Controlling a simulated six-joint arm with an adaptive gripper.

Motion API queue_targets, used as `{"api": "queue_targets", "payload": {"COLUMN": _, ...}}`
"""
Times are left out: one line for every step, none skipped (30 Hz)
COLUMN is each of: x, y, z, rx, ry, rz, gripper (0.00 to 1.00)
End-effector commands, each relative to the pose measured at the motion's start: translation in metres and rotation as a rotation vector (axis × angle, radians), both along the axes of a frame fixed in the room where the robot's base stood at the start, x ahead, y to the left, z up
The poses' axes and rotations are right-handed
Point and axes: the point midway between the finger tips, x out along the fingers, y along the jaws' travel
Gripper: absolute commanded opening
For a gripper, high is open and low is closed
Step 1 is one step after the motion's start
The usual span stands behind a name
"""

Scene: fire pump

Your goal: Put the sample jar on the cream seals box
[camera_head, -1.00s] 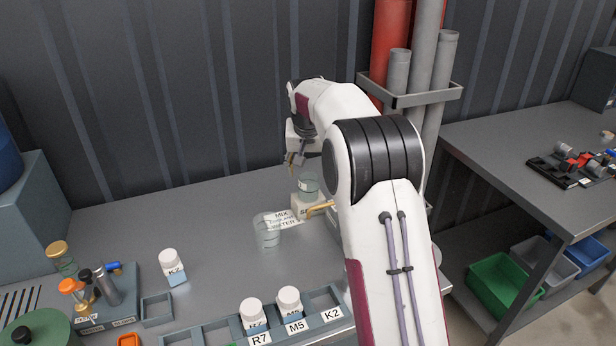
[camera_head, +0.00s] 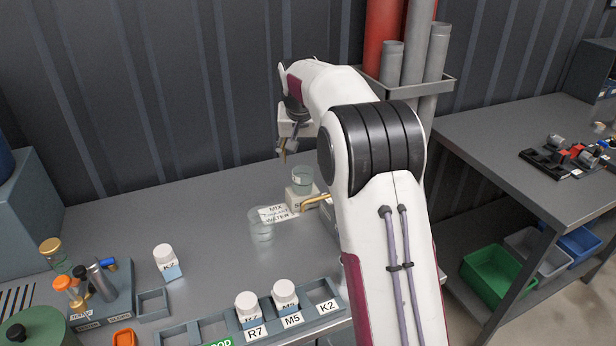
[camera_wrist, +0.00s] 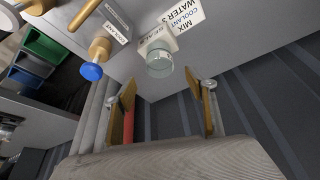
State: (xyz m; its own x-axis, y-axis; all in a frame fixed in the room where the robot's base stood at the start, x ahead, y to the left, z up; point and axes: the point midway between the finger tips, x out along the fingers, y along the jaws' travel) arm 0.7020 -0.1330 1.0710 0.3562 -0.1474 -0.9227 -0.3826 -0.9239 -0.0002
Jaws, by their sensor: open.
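A small clear glass jar with a pale label, which I take as the sample jar (camera_head: 303,181), stands upright on the cream seals box (camera_head: 299,200). In the wrist view the jar (camera_wrist: 159,62) sits on the box (camera_wrist: 152,40), whose SEALS label shows partly. My gripper (camera_head: 286,153) is above and to the left of the jar in the head view, apart from it. In the wrist view my gripper (camera_wrist: 168,85) has its two fingers wide apart with nothing between them. My arm hides part of the bench right of the box.
A clear beaker (camera_head: 261,227) stands left of the box by the MIX COOLANT WATER card (camera_head: 275,213). A brass pipe (camera_head: 316,199) is close on the box's right. White-capped bottles (camera_head: 285,295) stand in the front rack. The bench's left rear is clear.

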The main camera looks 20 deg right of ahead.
Motion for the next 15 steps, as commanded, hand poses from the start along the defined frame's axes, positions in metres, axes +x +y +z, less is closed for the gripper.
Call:
{"api": "queue_targets", "payload": {"x": 0.0, "y": 0.0, "z": 0.0, "rx": 0.0, "ry": 0.0, "rz": 0.0, "gripper": 0.56}}
{"api": "queue_targets", "payload": {"x": 0.0, "y": 0.0, "z": 0.0, "rx": 0.0, "ry": 0.0, "rz": 0.0, "gripper": 0.56}}
{"api": "queue_targets", "payload": {"x": 0.0, "y": 0.0, "z": 0.0, "rx": 0.0, "ry": 0.0, "rz": 0.0, "gripper": 0.56}}
{"api": "queue_targets", "payload": {"x": 0.0, "y": 0.0, "z": 0.0, "rx": 0.0, "ry": 0.0, "rz": 0.0, "gripper": 0.56}}
{"api": "queue_targets", "payload": {"x": -0.001, "y": 0.0, "z": 0.001, "rx": -0.001, "ry": -0.001, "rz": 0.001, "gripper": 0.56}}
{"api": "queue_targets", "payload": {"x": -0.002, "y": 0.001, "z": 0.002, "rx": 0.0, "ry": -0.001, "rz": 0.002, "gripper": 0.56}}
{"api": "queue_targets", "payload": {"x": -0.003, "y": 0.002, "z": 0.004, "rx": 0.0, "ry": -0.002, "rz": 0.004, "gripper": 0.56}}
{"api": "queue_targets", "payload": {"x": -0.004, "y": 0.002, "z": 0.005, "rx": 0.0, "ry": -0.002, "rz": 0.004, "gripper": 0.56}}
{"api": "queue_targets", "payload": {"x": -0.007, "y": 0.004, "z": 0.008, "rx": 0.0, "ry": -0.003, "rz": 0.008, "gripper": 0.56}}
{"api": "queue_targets", "payload": {"x": -0.009, "y": 0.005, "z": 0.01, "rx": 0.0, "ry": -0.003, "rz": 0.01, "gripper": 0.56}}
{"api": "queue_targets", "payload": {"x": -0.012, "y": 0.006, "z": 0.013, "rx": -0.001, "ry": -0.004, "rz": 0.013, "gripper": 0.56}}
{"api": "queue_targets", "payload": {"x": -0.016, "y": 0.009, "z": 0.017, "rx": -0.001, "ry": -0.005, "rz": 0.018, "gripper": 0.56}}
{"api": "queue_targets", "payload": {"x": -0.019, "y": 0.011, "z": 0.021, "rx": -0.001, "ry": -0.006, "rz": 0.021, "gripper": 0.56}}
{"api": "queue_targets", "payload": {"x": -0.023, "y": 0.013, "z": 0.024, "rx": -0.001, "ry": -0.007, "rz": 0.025, "gripper": 0.56}}
{"api": "queue_targets", "payload": {"x": -0.029, "y": 0.015, "z": 0.03, "rx": -0.001, "ry": -0.009, "rz": 0.031, "gripper": 0.56}}
